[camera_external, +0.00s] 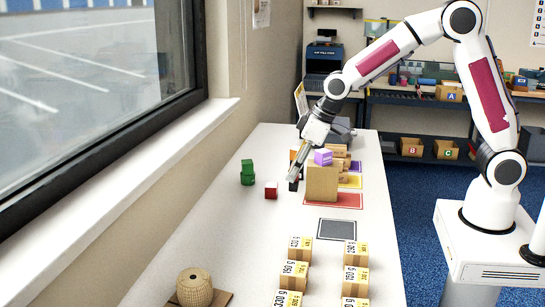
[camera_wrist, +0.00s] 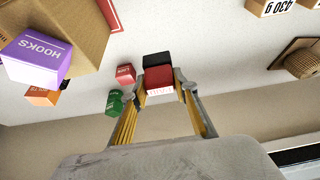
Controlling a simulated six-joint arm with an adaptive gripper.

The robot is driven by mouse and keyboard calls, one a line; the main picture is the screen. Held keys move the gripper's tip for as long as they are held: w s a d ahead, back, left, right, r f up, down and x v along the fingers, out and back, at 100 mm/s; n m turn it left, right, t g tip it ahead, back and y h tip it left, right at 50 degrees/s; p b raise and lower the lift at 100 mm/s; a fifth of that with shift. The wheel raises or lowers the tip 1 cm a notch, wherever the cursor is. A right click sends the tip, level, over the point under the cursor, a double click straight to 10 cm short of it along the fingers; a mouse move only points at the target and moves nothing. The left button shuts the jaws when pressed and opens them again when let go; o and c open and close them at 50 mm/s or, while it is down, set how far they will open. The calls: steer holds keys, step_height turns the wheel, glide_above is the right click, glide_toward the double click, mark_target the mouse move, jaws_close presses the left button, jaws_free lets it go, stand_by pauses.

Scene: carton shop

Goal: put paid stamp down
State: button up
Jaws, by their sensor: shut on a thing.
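My gripper (camera_wrist: 161,84) is shut on a red and black stamp (camera_wrist: 158,77) with a white-lettered edge. The label is too small to read, so I cannot tell if it says paid. In the external view my gripper (camera_external: 294,174) points down over the white table, left of the large carton. The dark end of the stamp (camera_external: 293,186) shows just below the fingertips. It is at or just above the table; I cannot tell if it touches.
Near the stamp are a small red box (camera_external: 271,191) and stacked green boxes (camera_external: 247,173). A purple box (camera_external: 323,157) sits on the large carton (camera_external: 322,184), on a red mat (camera_external: 348,203). A grey mat (camera_external: 337,229) is empty. Numbered cartons (camera_external: 356,253) and a twine spool (camera_external: 194,287) stand nearer.

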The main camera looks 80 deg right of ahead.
steer(key=shift+m, duration=0.3)
steer(key=s+f, duration=0.1)
steer(key=s, duration=0.1)
steer(key=s+f, duration=0.2)
steer(key=s, duration=0.1)
steer(key=s+a+f, duration=0.1)
steer(key=s, duration=0.2)
steer(key=shift+s+f, duration=0.25)
steer(key=shift+s+a, duration=0.1)
steer(key=shift+s, duration=0.3)
steer(key=shift+a+r, duration=0.1)
steer(key=shift+a, duration=0.05)
stand_by(0.3)
steer(key=w+a+r+n, duration=0.1)
steer(key=w+a+r, duration=0.1)
steer(key=a, duration=0.7)
steer(key=w+a+r+n+y, duration=0.1)
steer(key=w+a, duration=0.3)
steer(key=a, duration=0.5)
steer(key=w+a+r+n, duration=0.2)
steer(key=w+a+r, duration=0.1)
steer(key=a, duration=0.7)
steer(key=shift+w+n+g, duration=0.3)
steer(key=shift+w, duration=0.2)
steer(key=shift+r, duration=0.1)
